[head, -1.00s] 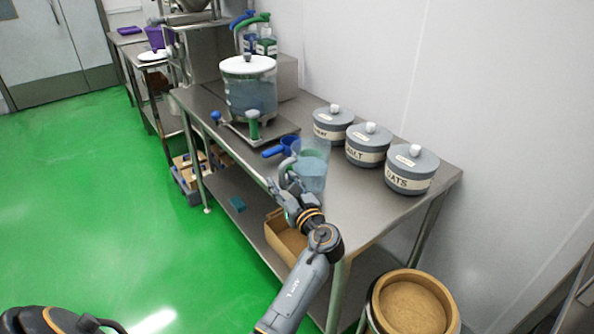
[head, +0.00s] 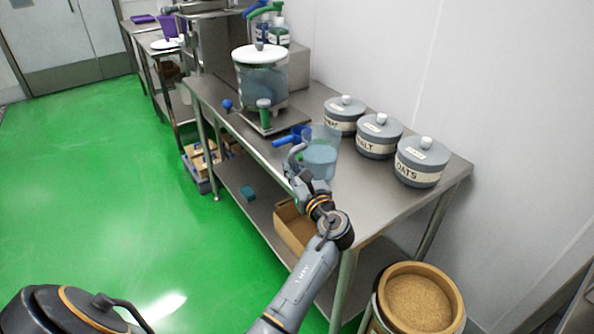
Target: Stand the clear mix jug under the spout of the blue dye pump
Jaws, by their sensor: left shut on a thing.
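The clear mix jug (head: 321,158), with pale blue liquid in it, is at the front edge of the steel table. My left gripper (head: 297,166) is shut on it at the handle side, to the left of its body. The jug looks upright; I cannot tell if its base touches the table. The blue dye pump (head: 260,31) stands at the back of the table beside a green pump bottle (head: 279,37), partly hidden behind the white-lidded dispenser. Its top is near the picture's upper edge, and its spout is not clear. My right gripper is not in view.
The white-lidded dispenser (head: 262,82) on its base stands between the jug and the pumps. A blue scoop (head: 288,140) lies just behind the jug. Several lidded grey jars (head: 422,165) line the wall side. Bare steel table (head: 372,185) shows right of the jug.

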